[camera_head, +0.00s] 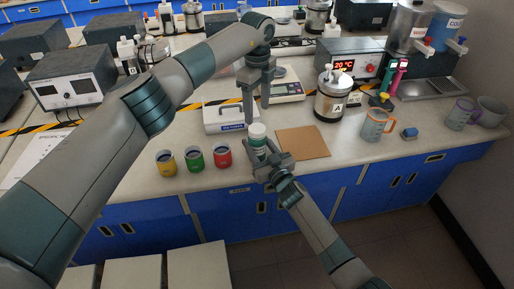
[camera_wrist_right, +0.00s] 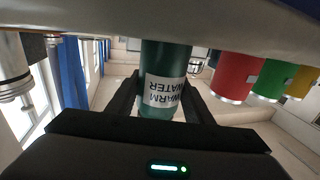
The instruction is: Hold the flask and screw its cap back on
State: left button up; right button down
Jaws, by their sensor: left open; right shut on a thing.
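The flask is green with a white WARM WATER label; my right gripper (camera_head: 268,164) is shut around it at the front of the bench. The flask (camera_wrist_right: 165,60) stands between the right jaws in the wrist view, which is upside down. A white cap (camera_head: 257,130) shows at the flask's top in the head view; I cannot tell whether it is screwed tight. My left gripper (camera_head: 256,109) is open and empty, pointing down just above the cap. The flask's lower part is partly hidden by the right jaws in the head view.
Yellow (camera_head: 166,163), green (camera_head: 194,158) and red (camera_head: 222,156) mugs stand left of the flask. A brown board (camera_head: 303,142) lies to the right. The bench's front edge is close.

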aim_at(257, 128)
pick_arm(q)
jog(key=shift+f, duration=3.5)
